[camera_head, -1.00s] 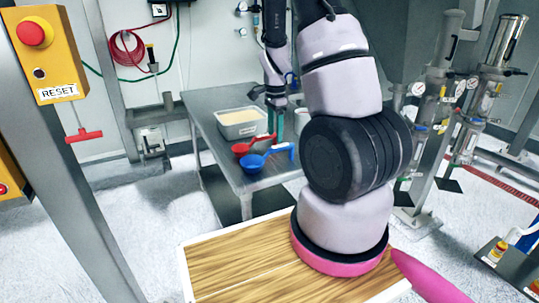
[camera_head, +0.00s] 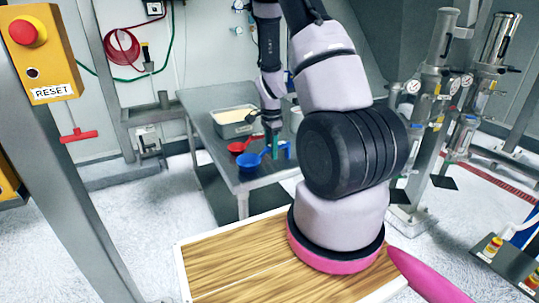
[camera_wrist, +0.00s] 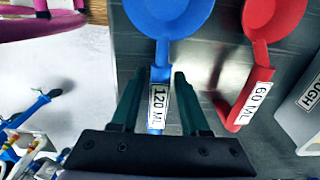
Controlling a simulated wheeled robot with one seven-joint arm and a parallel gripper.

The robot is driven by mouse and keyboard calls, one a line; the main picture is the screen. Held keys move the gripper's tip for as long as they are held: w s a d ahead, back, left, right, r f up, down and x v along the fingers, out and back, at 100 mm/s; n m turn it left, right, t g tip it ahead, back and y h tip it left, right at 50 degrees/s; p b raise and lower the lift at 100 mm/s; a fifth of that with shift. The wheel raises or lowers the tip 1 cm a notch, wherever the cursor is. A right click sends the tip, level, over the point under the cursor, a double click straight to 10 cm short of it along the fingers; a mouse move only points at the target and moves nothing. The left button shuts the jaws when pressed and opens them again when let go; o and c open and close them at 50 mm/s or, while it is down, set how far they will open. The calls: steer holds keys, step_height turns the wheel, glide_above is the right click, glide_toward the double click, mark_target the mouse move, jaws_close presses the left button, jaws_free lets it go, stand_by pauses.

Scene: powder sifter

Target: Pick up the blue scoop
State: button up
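The blue scoop (camera_head: 249,162) lies on the metal table, its bowl toward the left and its handle toward the right. In the wrist view the blue scoop (camera_wrist: 168,14) has its bowl at the top and a "120 ML" label on its handle. My gripper (camera_head: 270,146) is low over the table at the handle. In the wrist view my gripper (camera_wrist: 154,82) is open, with one dark green finger on each side of the labelled handle. I cannot tell whether the fingers touch it.
A red scoop (camera_head: 238,146) labelled "60 ML" lies close beside the blue one; it also shows in the wrist view (camera_wrist: 273,18). A grey tray of pale powder (camera_head: 233,131) stands behind them. The metal table (camera_head: 208,125) has bare surface at the left.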

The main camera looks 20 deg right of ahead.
jaws_close()
step_height(320, 180, up, 10)
stand_by(0.4)
stand_by(0.3)
